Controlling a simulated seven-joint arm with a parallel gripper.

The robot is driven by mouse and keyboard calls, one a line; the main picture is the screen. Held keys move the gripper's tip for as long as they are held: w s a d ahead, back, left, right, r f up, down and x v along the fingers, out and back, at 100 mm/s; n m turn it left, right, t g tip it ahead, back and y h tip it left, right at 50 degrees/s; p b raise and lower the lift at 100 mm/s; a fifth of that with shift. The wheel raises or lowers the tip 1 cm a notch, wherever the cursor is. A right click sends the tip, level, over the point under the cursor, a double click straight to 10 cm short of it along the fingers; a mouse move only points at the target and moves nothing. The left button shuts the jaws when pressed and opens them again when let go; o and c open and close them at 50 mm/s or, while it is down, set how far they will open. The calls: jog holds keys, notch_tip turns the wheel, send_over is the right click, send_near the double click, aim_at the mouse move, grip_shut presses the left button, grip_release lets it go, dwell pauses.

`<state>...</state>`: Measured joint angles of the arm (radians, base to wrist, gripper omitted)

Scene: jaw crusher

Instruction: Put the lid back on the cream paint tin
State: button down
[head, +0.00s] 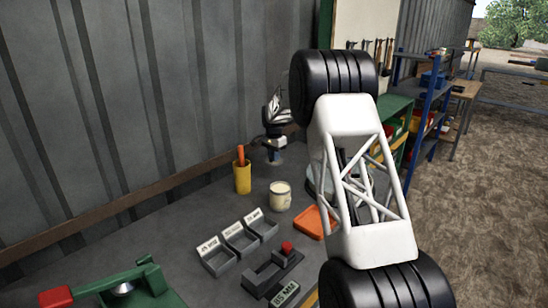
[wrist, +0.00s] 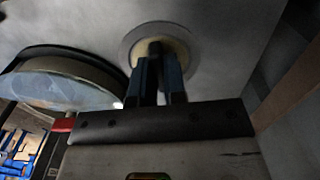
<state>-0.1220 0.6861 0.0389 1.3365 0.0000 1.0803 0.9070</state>
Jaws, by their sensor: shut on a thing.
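The cream paint tin (head: 280,196) stands upright on the dark bench in the head view, its pale yellowish top facing up. In the wrist view my gripper (wrist: 160,58) is shut, its two dark blue fingers close together on a small dark part. A round pale grey disc with a cream centre, apparently the lid (wrist: 182,37), shows at the fingertips; the fingers hide part of it. In the head view my arm hides my gripper and the lid. I cannot tell the gap between lid and tin.
A yellow cup (head: 242,178) stands left of the tin, with an orange tray (head: 315,222) to its right. Grey labelled bins (head: 240,238) sit in front. A large dark-rimmed round object (wrist: 70,85) is close left of my fingers in the wrist view.

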jog(key=shift+s, duration=0.1)
jog(key=shift+s+r, duration=0.25)
jog(key=shift+s, duration=0.1)
jog(key=s+r, duration=0.2)
jog(key=s, duration=0.6)
jog(key=s+d+r, duration=0.1)
jog(key=s+r, duration=0.2)
jog(key=s, duration=0.6)
jog(key=shift+s+d+r, duration=0.15)
jog(key=shift+s+d, duration=0.05)
jog(key=shift+s, duration=0.1)
jog(key=shift+f, duration=0.2)
notch_tip(320, 180, down, 6)
dwell(0.5)
jog(key=shift+f, duration=0.25)
dwell(2.4)
